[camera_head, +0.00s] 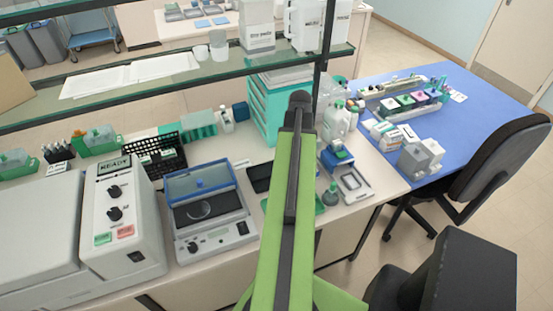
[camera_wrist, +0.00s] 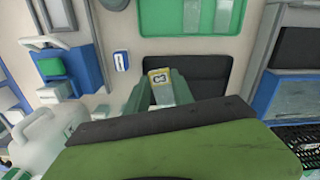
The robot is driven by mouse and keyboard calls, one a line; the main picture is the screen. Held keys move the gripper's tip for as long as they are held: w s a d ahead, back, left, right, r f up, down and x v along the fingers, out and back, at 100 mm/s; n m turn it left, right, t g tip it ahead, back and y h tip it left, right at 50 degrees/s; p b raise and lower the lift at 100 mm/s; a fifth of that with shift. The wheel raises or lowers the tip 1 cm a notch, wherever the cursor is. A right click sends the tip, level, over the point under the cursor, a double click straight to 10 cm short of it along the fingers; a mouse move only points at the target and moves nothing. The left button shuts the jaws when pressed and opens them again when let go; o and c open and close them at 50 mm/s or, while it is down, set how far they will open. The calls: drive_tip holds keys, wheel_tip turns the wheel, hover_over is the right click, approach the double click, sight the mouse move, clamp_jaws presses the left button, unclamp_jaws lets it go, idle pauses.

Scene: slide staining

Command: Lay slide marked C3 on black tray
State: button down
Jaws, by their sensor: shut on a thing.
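In the wrist view my gripper (camera_wrist: 161,92) is shut on a slide (camera_wrist: 161,77) with a yellow-edged label. The dark mark on the label looks like C3 but is small and blurred. The black tray (camera_wrist: 212,66) lies on the bench behind and below the fingertips, and the slide overlaps its left part in the picture. I cannot tell whether the slide touches the tray. In the head view the black tray (camera_head: 259,177) shows left of my green arm, which hides its right side and my gripper.
A green tray (camera_wrist: 152,18) holding slides lies beyond the black tray. A blue-lidded device (camera_head: 207,205) stands left of the black tray in the head view, beside a READY machine (camera_head: 122,215). A black rack (camera_head: 155,155) and a teal drawer unit (camera_head: 262,110) stand behind.

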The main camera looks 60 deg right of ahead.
drive_tip(key=w+a+f+m+b, duration=0.1)
drive_tip(key=w+a+f+m, duration=0.1)
drive_tip(key=w, duration=0.4)
drive_tip(key=shift+w+a, duration=0.3)
drive_tip(key=shift+a, duration=0.2)
drive_tip(key=shift+f, duration=0.1)
wheel_tip(320, 180, down, 7)
drive_tip(key=b, duration=0.7)
drive_tip(key=shift+f+b, duration=0.1)
drive_tip(key=shift+b, duration=0.2)
drive_tip(key=c, duration=1)
unclamp_jaws()
